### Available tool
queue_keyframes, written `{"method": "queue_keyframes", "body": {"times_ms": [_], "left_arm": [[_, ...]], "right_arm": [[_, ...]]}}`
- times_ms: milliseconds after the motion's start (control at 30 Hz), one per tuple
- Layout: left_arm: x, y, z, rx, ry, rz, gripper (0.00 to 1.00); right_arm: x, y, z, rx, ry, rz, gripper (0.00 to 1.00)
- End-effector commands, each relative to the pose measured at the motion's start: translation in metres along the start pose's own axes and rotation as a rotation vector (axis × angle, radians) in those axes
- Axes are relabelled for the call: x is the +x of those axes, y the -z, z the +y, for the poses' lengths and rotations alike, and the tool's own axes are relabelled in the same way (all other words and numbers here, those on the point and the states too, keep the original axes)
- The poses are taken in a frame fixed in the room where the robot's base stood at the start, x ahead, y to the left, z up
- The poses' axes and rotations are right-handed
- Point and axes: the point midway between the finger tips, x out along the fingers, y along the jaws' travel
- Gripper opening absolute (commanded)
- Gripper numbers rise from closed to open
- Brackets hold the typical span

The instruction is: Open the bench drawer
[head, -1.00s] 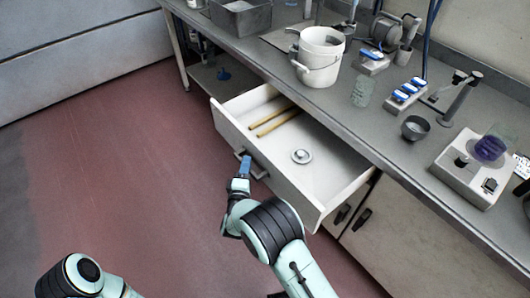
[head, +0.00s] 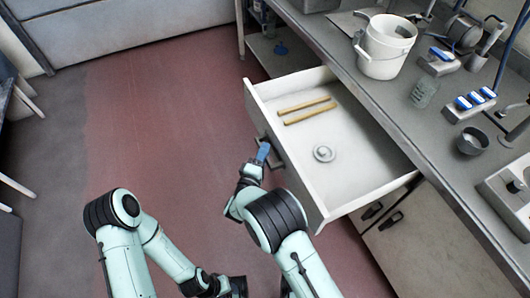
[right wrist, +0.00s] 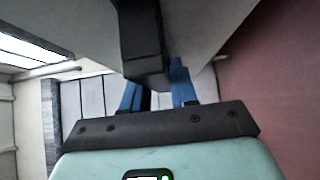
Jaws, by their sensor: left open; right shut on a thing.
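The bench drawer (head: 345,160) stands well out from under the bench, its white inside in view. Its dark bar handle (head: 272,152) is on the front panel. My right gripper (head: 263,153) is shut on the handle with its blue fingers. In the right wrist view the dark handle (right wrist: 143,45) runs down between the blue fingers (right wrist: 158,92). My left gripper (head: 235,287) is low in the head view, away from the drawer and open; its fingers are hard to make out. Two wooden sticks (head: 306,110) and a round metal piece (head: 323,153) lie in the drawer.
The bench top (head: 400,105) holds a white bucket (head: 384,50), a glass jar (head: 424,93), a grey bowl (head: 472,141) and blue-topped items (head: 474,100). Cabinet doors with dark handles (head: 383,217) are below, right of the drawer. The red floor (head: 165,115) is clear in front of it.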

Motion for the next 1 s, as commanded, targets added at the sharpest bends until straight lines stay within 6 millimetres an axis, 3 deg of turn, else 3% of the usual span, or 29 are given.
{"method": "queue_keyframes", "body": {"times_ms": [33, 100, 467, 567, 1000], "left_arm": [[0.0, 0.0, 0.0, 0.0, 0.0, 0.0, 0.43], [0.0, 0.0, 0.0, 0.0, 0.0, 0.0, 0.43], [-0.001, 0.0, 0.0, 0.0, 0.0, 0.0, 0.43], [-0.002, -0.001, 0.001, 0.0, 0.0, -0.001, 0.43], [-0.006, -0.003, 0.001, -0.001, 0.002, -0.009, 0.43]], "right_arm": [[-0.001, 0.001, 0.0, 0.0, 0.001, 0.003, 0.34], [-0.001, 0.001, 0.0, 0.0, 0.001, 0.003, 0.49], [-0.005, 0.001, 0.0, 0.0, 0.002, 0.002, 0.49], [-0.018, 0.002, 0.0, -0.001, 0.003, 0.005, 0.49], [-0.11, 0.001, 0.0, -0.002, 0.002, 0.005, 0.49]]}}
